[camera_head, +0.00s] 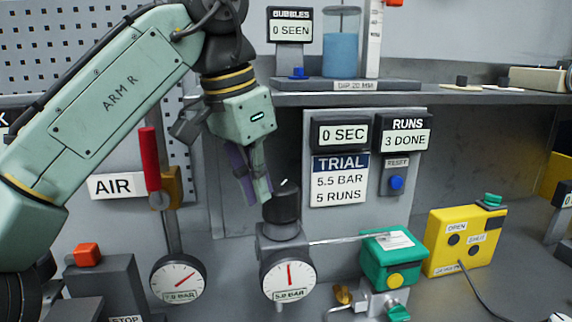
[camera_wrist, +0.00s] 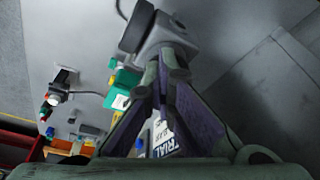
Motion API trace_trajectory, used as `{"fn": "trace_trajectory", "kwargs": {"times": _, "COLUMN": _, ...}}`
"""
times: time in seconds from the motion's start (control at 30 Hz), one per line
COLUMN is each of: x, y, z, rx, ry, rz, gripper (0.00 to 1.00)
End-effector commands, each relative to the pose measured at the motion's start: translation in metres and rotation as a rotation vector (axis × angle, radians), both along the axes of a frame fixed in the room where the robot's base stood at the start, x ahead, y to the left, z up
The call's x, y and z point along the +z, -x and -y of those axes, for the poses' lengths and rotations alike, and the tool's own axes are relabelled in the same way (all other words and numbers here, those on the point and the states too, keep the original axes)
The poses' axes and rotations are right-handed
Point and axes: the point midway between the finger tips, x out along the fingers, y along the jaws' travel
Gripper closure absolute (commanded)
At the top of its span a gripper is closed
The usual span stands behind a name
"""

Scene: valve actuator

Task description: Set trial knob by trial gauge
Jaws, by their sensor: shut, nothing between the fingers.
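The black trial knob (camera_head: 285,203) sits on top of the grey regulator, with a small white mark on its top. The trial card (camera_head: 340,180) reads 5.5 BAR, 5 RUNS. My gripper (camera_head: 258,201) is shut and empty, pointing down just left of the knob in the head view. I cannot tell whether the fingertips touch the knob.
The displays read 0 SEC (camera_head: 341,134) and RUNS 3 DONE (camera_head: 404,138). A red AIR lever (camera_head: 150,160) and another gauge (camera_head: 178,279) stand to the left. A green actuator (camera_head: 390,262) and yellow box (camera_head: 462,243) are to the right. A shelf (camera_head: 440,97) overhangs behind.

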Motion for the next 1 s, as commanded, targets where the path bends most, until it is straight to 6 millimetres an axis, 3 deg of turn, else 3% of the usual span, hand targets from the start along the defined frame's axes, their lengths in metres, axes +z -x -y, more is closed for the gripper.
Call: {"fn": "trace_trajectory", "kwargs": {"times": 1.0, "x": -0.005, "y": -0.014, "z": -0.012, "rx": 0.001, "ry": -0.005, "rz": -0.009, "gripper": 1.0}}
